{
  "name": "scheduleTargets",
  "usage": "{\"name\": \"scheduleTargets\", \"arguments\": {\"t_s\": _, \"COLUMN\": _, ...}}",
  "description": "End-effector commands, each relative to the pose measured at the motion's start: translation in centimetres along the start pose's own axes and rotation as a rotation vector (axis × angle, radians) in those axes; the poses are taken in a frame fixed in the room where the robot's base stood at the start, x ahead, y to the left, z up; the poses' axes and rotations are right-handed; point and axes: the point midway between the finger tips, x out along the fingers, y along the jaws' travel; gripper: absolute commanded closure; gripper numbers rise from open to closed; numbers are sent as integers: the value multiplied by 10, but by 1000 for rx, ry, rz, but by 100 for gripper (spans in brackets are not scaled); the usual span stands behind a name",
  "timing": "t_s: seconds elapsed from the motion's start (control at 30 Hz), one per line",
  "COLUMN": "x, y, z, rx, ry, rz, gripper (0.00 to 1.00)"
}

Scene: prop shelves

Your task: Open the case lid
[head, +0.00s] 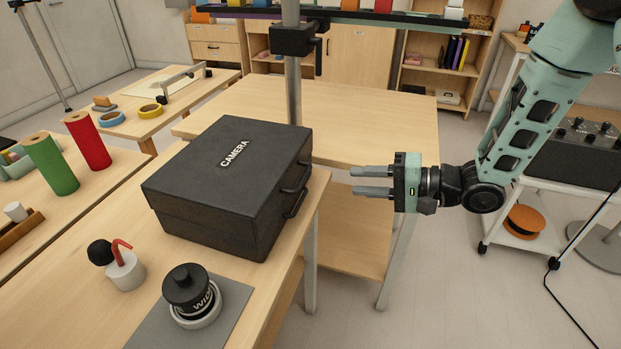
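The case (205,215) is a black box with "CAMERA" on its lid (240,155), and it stands on the near wooden table. The lid is down and shut. A dark handle (296,189) is on the case's right side, facing my gripper. My gripper (353,182) is to the right of the case, level in the air, with its two grey fingers pointing left at the case. The fingers are apart with a gap between them and nothing in it. They do not touch the case.
A black lens (186,287) on a grey mat (232,303) and a white pot with a red tube (125,272) stand in front of the case. A metal post (293,90) rises behind it. Another wooden table (390,115) is behind. Red (88,142) and green rolls (50,165) stand left.

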Motion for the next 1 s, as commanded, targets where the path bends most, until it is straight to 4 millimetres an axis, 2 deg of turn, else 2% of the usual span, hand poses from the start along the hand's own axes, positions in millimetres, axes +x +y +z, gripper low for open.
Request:
{"name": "scheduleTargets", "arguments": {"t_s": 0.03, "x": 12, "y": 0, "z": 1, "rx": -1, "ry": -4, "rz": 0, "gripper": 67}}
{"name": "scheduleTargets", "arguments": {"t_s": 0.3, "x": 68, "y": -1, "z": 1, "rx": -3, "ry": -3, "rz": 0, "gripper": 67}}
{"name": "scheduleTargets", "arguments": {"t_s": 0.5, "x": 100, "y": 0, "z": 0, "rx": -2, "ry": -1, "rz": 0, "gripper": 67}}
{"name": "scheduleTargets", "arguments": {"t_s": 0.7, "x": 116, "y": 0, "z": 0, "rx": -2, "ry": 1, "rz": 1, "gripper": 67}}
{"name": "scheduleTargets", "arguments": {"t_s": 1.0, "x": 118, "y": 0, "z": 0, "rx": -1, "ry": 2, "rz": 1, "gripper": 67}}
